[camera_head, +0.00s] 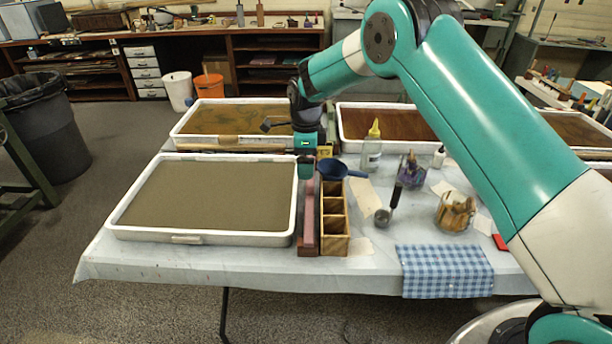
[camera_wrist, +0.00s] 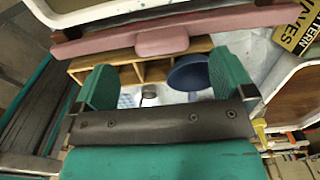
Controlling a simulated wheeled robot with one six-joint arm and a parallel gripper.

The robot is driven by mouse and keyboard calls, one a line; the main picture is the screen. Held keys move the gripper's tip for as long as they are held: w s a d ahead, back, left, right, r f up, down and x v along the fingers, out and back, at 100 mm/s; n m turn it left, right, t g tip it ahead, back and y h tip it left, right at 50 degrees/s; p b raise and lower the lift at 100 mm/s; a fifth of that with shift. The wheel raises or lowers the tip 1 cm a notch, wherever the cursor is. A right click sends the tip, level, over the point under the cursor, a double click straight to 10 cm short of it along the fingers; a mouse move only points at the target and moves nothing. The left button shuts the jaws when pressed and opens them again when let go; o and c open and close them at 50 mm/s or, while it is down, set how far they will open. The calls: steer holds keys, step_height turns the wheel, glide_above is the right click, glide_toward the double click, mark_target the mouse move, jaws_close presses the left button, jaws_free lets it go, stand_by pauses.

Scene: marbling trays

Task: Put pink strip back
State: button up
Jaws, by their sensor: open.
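My gripper (camera_head: 313,178) is above the strip's far part, pointing down. In the wrist view my gripper (camera_wrist: 165,78) has its two green fingers wide apart with nothing between them. The grip block lies just beyond the fingertips, apart from them.
A blue strainer (camera_head: 335,169) stands over the box's far end, close to my gripper. A bottle with a yellow tip (camera_head: 372,150), a ladle (camera_head: 385,214), jars and a checked cloth (camera_head: 444,270) are to the right. More trays (camera_head: 178,134) stand behind.

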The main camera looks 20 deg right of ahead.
steer(key=s+a+r+n+y, duration=0.2)
steer(key=s+a+r+n, duration=0.1)
steer(key=s+r+n, duration=1.15)
steer(key=s+r+n+y, duration=0.1)
steer(key=s+r+n, duration=0.1)
steer(key=s+n, duration=0.5)
steer(key=s+r+n+y, duration=0.1)
steer(key=s+n, duration=0.6)
steer(key=s, duration=1.1)
steer(key=shift+a+r, duration=0.4)
steer(key=shift+r, duration=0.1)
